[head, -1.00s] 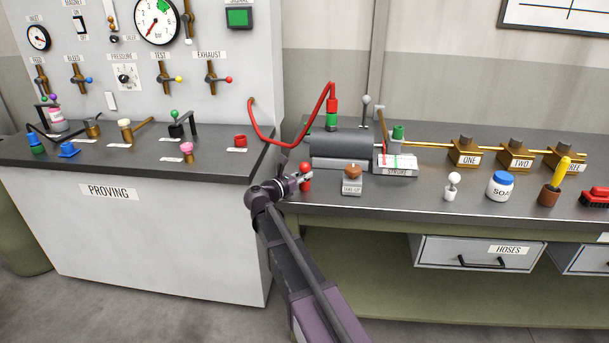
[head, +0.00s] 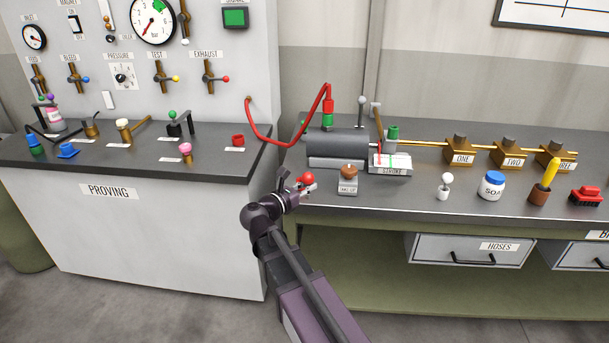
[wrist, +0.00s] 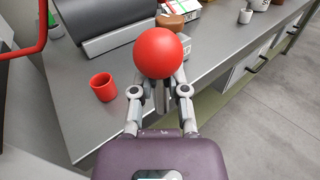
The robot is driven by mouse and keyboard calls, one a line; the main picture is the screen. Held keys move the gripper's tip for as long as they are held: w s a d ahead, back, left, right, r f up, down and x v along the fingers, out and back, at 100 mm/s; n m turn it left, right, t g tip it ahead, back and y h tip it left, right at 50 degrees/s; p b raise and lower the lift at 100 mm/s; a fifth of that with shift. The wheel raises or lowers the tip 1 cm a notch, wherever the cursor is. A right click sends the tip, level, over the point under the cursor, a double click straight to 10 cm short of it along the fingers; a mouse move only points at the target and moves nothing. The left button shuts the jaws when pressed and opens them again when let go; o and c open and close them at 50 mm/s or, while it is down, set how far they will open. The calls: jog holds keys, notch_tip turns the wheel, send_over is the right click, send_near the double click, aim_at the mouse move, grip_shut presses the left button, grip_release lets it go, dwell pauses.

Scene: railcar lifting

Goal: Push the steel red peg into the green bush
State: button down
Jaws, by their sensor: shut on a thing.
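The steel red peg has a round red head (head: 307,178) and a grey steel shank, which shows below the head in the wrist view (wrist: 162,98). My gripper (head: 300,191) is shut on it, near the front left edge of the right bench. The red head also shows in the wrist view (wrist: 158,53), above the fingertips. A green fitting (head: 393,133) stands at the right end of the grey cylinder; I cannot tell if it is the green bush. Another green piece (head: 328,123) sits under the red hose end. Neither green piece shows clearly in the wrist view.
An empty-looking red cup (wrist: 103,87) stands on the bench left of my gripper. The grey cylinder (head: 338,143) lies behind, with the red hose (head: 285,144) arching over its left. A brown knob on a block (head: 348,179) stands close to the right.

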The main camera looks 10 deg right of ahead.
jog(key=shift+s+a+r, duration=0.1)
jog(key=shift+s, duration=0.95)
jog(key=shift+s+a+r, duration=0.1)
jog(key=shift+s, duration=0.9)
